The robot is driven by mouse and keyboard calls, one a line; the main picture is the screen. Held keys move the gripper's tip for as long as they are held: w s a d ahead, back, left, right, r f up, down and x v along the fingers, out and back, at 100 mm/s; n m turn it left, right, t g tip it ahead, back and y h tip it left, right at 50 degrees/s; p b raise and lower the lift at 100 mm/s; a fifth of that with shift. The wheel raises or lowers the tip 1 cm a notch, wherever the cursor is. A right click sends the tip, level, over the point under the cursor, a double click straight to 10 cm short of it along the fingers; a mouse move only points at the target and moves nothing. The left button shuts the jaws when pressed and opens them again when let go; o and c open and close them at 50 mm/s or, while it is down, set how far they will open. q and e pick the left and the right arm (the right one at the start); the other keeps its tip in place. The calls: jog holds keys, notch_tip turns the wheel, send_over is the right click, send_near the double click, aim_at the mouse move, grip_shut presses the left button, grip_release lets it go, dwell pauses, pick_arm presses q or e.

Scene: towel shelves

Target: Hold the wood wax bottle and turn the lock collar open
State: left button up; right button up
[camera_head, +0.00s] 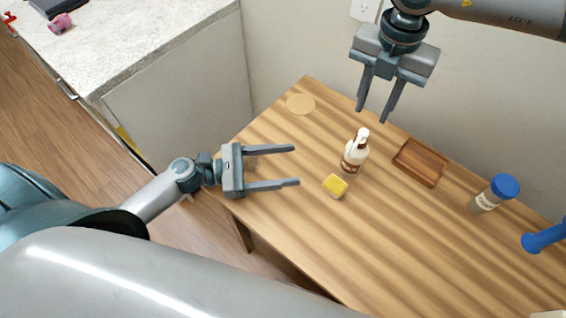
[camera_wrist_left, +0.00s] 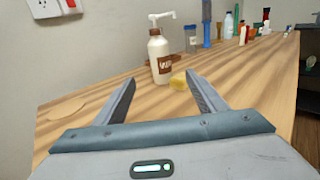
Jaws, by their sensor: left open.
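The white wood wax bottle (camera_head: 355,155) with a brown label and a white pump top stands upright on the wooden table (camera_head: 420,230). It also shows in the left wrist view (camera_wrist_left: 159,58), ahead of the fingers. The lock collar is too small to make out clearly. My left gripper (camera_head: 297,165) is open and empty, to the left of the bottle and apart from it, its fingers pointing toward it. My right gripper (camera_head: 377,108) is above and behind the bottle, its fingers apart and pointing down, with nothing between them.
A yellow sponge-like block (camera_head: 335,186) lies just in front of the bottle. A wooden tray (camera_head: 420,163) lies to its right, then a blue-lidded jar (camera_head: 494,193) and a blue object (camera_head: 543,236). A round tan disc (camera_head: 301,104) lies at the back left corner. The table's front is clear.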

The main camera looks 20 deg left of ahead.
aim_at(343, 159)
dwell(0.6)
pick_arm(q)
jog(key=x, duration=1.7)
jog(key=shift+d, duration=0.2)
jog(key=shift+c, duration=0.2)
